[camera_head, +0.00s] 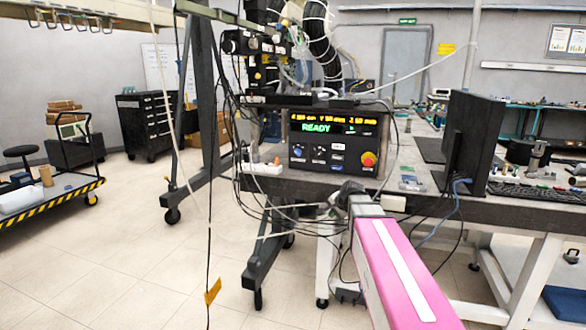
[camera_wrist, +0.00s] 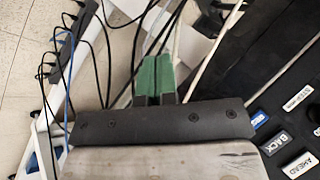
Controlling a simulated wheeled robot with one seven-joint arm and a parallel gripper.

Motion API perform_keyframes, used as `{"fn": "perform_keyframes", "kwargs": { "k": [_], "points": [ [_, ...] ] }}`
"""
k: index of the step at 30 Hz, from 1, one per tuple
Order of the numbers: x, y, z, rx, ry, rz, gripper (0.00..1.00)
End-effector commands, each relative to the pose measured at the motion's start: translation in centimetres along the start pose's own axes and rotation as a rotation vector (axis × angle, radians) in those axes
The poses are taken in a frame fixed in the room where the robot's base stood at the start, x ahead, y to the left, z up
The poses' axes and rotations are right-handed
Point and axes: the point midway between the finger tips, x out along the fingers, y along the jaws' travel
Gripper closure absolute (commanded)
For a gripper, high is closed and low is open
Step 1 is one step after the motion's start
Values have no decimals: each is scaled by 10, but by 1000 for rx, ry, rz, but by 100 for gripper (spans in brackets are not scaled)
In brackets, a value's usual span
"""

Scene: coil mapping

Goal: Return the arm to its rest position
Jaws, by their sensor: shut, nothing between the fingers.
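In the wrist view my gripper (camera_wrist: 155,78) has two green-padded fingers pressed together with nothing between them. In the head view my pink arm reaches out from the lower right, and its dark far end (camera_head: 346,194) is just in front of the bench edge, below the control box. The control box (camera_head: 333,144) has a lit display reading READY, several buttons and a red knob. Its buttons, among them BACK (camera_wrist: 279,142) and AHEAD (camera_wrist: 300,164), show at the right of the wrist view, apart from the fingers.
The bench (camera_head: 430,205) carries a monitor (camera_head: 474,140) and keyboard on the right. Loose black cables hang around the bench's front edge and my gripper. A dark wheeled stand (camera_head: 200,110) is left of the box. A yellow-striped cart (camera_head: 60,190) stands far left; floor between is clear.

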Motion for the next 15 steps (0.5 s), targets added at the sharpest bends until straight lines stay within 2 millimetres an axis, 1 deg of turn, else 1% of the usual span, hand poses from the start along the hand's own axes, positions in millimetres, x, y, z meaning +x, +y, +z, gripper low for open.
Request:
{"fn": "perform_keyframes", "kwargs": {
  "k": [1,4,9,12,15],
  "points": [
    [5,28,21,-72,-26,57,100],
    [16,75,52,-227,-84,164,100],
    [21,152,101,-483,-210,328,100],
    [19,190,125,-611,-290,405,100],
    [16,217,142,-708,-357,458,100]
  ]
}}
